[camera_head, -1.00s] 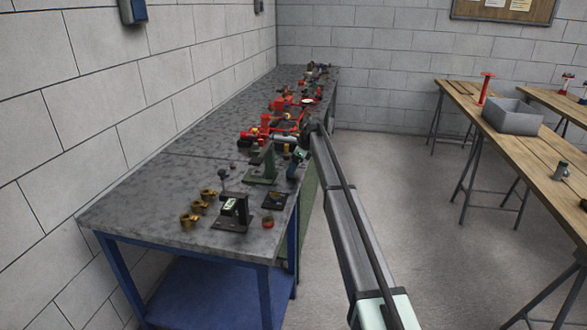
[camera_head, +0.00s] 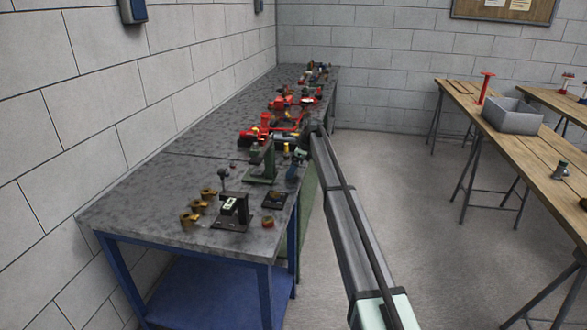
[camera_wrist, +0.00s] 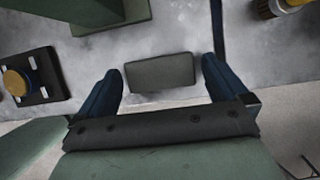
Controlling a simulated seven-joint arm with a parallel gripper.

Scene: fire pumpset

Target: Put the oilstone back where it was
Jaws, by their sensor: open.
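A flat grey-green rectangular block, which looks like the oilstone (camera_wrist: 152,74), lies on the grey bench top in the wrist view, close to the bench's front edge. My gripper (camera_wrist: 161,71) is open, with one blue finger to the left and one to the right of the block. Visible gaps separate both fingers from its ends. In the head view my gripper (camera_head: 294,170) is low at the bench's right edge, beside a green stand (camera_head: 264,162). I cannot make out the block there.
A black plate with a yellow-topped round part (camera_wrist: 18,82) lies left in the wrist view. A brass-coloured part (camera_wrist: 282,6) is at upper right. Red pump parts (camera_head: 262,132) crowd the bench farther back. Brass fittings (camera_head: 199,207) and a black stand (camera_head: 234,212) are nearer.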

